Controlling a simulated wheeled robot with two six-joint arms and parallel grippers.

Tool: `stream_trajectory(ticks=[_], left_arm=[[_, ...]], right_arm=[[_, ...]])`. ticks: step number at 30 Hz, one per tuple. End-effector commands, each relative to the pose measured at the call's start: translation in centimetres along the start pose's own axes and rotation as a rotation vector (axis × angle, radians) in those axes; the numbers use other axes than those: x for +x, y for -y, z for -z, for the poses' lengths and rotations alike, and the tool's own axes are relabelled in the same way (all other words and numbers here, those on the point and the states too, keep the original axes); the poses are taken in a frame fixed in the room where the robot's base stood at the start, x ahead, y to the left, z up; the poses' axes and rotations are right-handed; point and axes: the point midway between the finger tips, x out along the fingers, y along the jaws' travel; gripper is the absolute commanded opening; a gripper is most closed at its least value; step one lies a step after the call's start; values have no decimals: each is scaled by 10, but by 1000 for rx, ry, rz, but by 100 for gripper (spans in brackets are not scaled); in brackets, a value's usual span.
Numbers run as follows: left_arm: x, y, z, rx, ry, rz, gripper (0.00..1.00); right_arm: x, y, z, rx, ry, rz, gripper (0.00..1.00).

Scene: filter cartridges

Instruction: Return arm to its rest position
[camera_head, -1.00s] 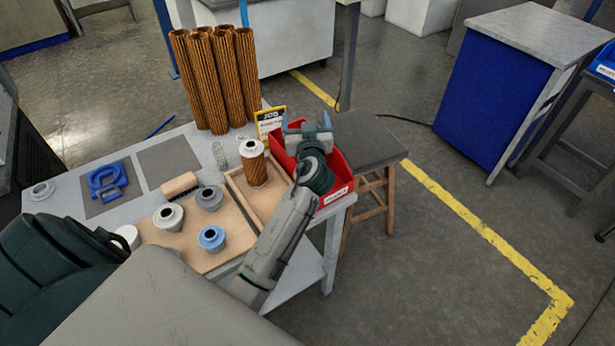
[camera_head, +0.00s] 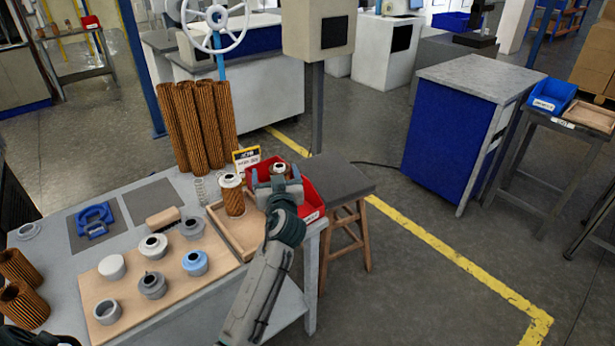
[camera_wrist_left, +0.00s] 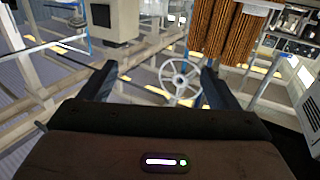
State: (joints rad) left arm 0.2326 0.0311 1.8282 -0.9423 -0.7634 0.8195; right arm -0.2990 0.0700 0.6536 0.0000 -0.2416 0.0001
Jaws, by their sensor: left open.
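A brown pleated filter cartridge with a white cap (camera_head: 233,198) stands upright in the wooden tray (camera_head: 222,232), left of the gripper.
Several grey, white and blue end caps (camera_head: 195,262) sit on a wooden board (camera_head: 205,277). Tall brown pleated tubes (camera_head: 198,125) stand at the table's back. A blue clamp-like tool (camera_head: 95,220) lies on a grey mat.

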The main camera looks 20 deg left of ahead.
Motion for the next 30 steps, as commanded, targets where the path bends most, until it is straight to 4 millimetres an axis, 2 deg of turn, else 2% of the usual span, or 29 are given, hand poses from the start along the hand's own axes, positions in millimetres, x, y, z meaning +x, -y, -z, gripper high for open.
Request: stream_trajectory(ticks=[5, 8, 10, 14, 15, 19, 21, 24, 30], left_arm=[[-2, 2, -3, 3, 8, 1, 84], [-14, 12, -20, 18, 60, 7, 84], [-32, 26, -44, 41, 136, 10, 84], [-87, 60, -99, 114, 350, -8, 84], [-108, 71, -116, 143, 425, -24, 84], [-178, 99, -157, 238, 654, -106, 84], [-210, 109, -170, 282, 750, -155, 84], [-247, 120, -182, 332, 852, -222, 84], [-306, 136, -192, 409, 1005, -341, 84]], right_arm=[[0, -1, -3, -1, 4, -1, 0], [0, -5, -6, -3, 8, -5, 0], [0, -8, -7, -4, 10, -8, 0], [0, -12, -7, -6, 10, -12, 0], [0, -13, -7, -6, 10, -13, 0], [0, -14, -7, -7, 10, -14, 0], [0, -14, -8, -7, 10, -14, 0], [0, -14, -8, -7, 11, -14, 0], [0, -12, -8, -6, 10, -12, 0]])
